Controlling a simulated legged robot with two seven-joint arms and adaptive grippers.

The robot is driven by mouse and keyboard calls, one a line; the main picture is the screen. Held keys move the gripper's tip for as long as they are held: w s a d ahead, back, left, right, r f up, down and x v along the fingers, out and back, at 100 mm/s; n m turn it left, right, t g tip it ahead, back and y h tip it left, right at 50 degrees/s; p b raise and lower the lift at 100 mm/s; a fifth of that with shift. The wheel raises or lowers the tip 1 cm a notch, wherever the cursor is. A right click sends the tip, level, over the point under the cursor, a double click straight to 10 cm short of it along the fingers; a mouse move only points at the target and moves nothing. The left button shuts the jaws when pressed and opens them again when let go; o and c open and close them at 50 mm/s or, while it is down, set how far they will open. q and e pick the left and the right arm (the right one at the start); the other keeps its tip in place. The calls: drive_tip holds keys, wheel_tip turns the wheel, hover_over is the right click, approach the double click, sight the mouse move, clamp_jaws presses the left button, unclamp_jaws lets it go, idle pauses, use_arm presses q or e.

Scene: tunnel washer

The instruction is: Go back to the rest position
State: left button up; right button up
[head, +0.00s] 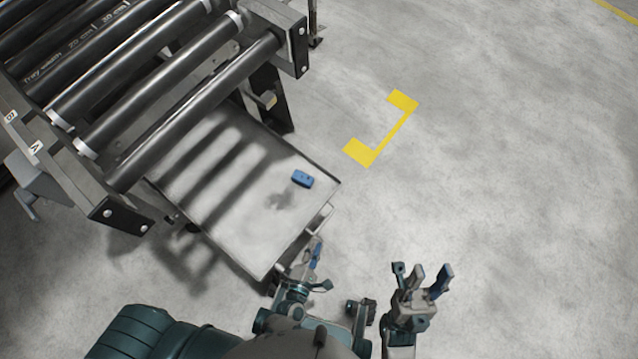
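My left gripper (321,266) is at the bottom centre, just off the near right corner of the grey tray (225,215). Its fingers are spread apart, with nothing seen between them. My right gripper (424,274) is further right over bare floor. Its fingers point up in the picture and stand apart, empty. A small blue block (302,179) is at the right part of the tray, apart from both grippers. A dark shadow shows on the tray below and left of the block.
A roller conveyor (150,75) with dark rollers and a metal frame fills the upper left, above the tray. A metal handle (318,222) is at the tray's right edge. A yellow floor marking (388,135) lies right of the tray. The floor on the right is clear.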

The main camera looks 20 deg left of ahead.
use_arm(q)
drive_tip(key=shift+s+r, duration=0.1)
drive_tip(key=shift+s, duration=0.2)
idle(0.4)
